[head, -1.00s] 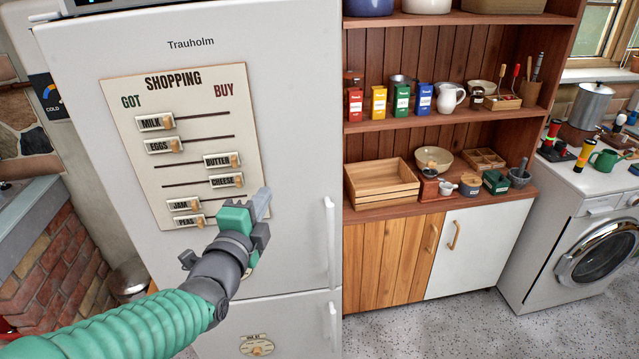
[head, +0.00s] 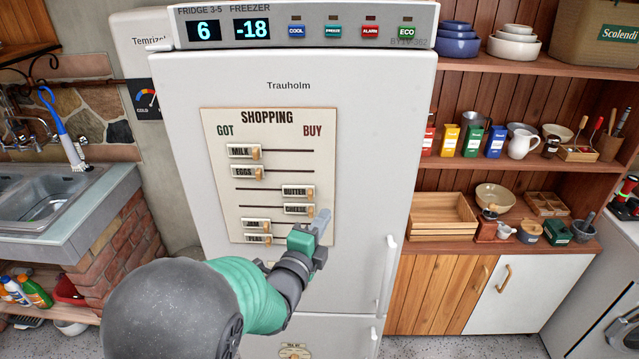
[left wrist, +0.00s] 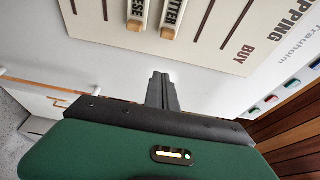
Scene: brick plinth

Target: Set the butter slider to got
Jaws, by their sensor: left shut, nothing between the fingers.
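The shopping board (head: 222,160) is on the white fridge door, with GOT at its left and BUY at its right. The butter slider (head: 297,191) sits at the BUY end of its slot, just above the cheese slider (head: 298,209), also at that end. Both show at the top of the left wrist view, butter (left wrist: 173,18) and cheese (left wrist: 139,14). My left gripper (head: 320,222) is shut and empty at the board's lower right, below and right of the butter slider and apart from it. Its fingers (left wrist: 161,92) are together in the left wrist view. My right gripper is not in view.
The milk (head: 244,151), eggs (head: 246,171), jam (head: 255,224) and peas (head: 257,238) sliders sit toward GOT. A fridge handle (head: 387,275) stands out at the door's right. Open shelves (head: 530,165) stand to the right, a sink (head: 50,205) to the left.

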